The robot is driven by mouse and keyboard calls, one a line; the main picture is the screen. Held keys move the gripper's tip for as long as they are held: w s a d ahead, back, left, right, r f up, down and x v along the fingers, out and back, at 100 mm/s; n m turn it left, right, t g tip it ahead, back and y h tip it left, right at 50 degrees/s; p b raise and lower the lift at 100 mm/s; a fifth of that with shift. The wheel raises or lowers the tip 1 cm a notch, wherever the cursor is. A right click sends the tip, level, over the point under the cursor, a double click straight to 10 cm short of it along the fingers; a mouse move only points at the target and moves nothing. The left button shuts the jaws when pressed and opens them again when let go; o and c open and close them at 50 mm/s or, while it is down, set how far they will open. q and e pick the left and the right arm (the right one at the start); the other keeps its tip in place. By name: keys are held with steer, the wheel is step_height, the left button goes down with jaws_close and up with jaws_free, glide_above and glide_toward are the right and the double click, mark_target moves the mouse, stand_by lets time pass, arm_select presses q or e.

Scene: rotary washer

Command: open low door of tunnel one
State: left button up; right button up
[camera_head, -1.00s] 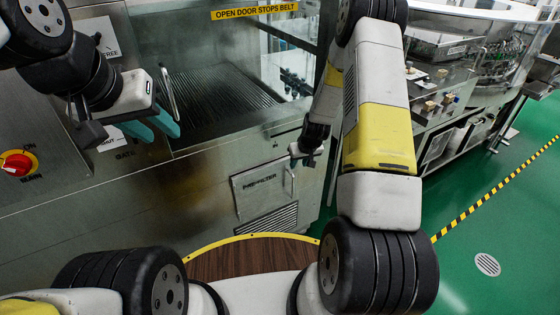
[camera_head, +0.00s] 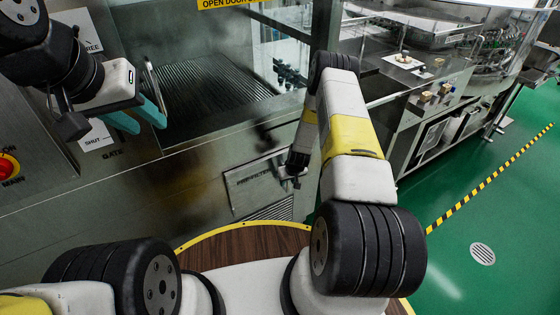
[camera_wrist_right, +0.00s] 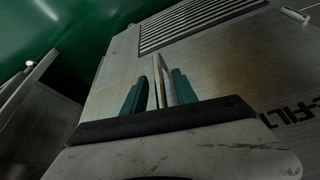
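The low door (camera_head: 240,200) is a grey metal panel with printed lettering, a vent and a small bar handle, low on the washer front. It looks shut in the head view. My right gripper (camera_head: 288,177) is at the door's right side. In the right wrist view, the handle (camera_wrist_right: 161,80) stands between the teal fingers of my right gripper (camera_wrist_right: 158,95); whether both fingers press on it is unclear. The door face (camera_wrist_right: 225,70) fills much of that view. My left gripper (camera_head: 142,121) is open and empty, near the upper left opening's grey handle (camera_head: 153,85).
The washer's belt opening (camera_head: 205,90) is above the low door. A red knob (camera_head: 7,166) is at the far left. A side bench (camera_head: 440,100) stands at the right. Green floor (camera_head: 470,215) with a striped line is clear at the right.

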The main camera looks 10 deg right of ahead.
jaws_close()
stand_by(1.5)
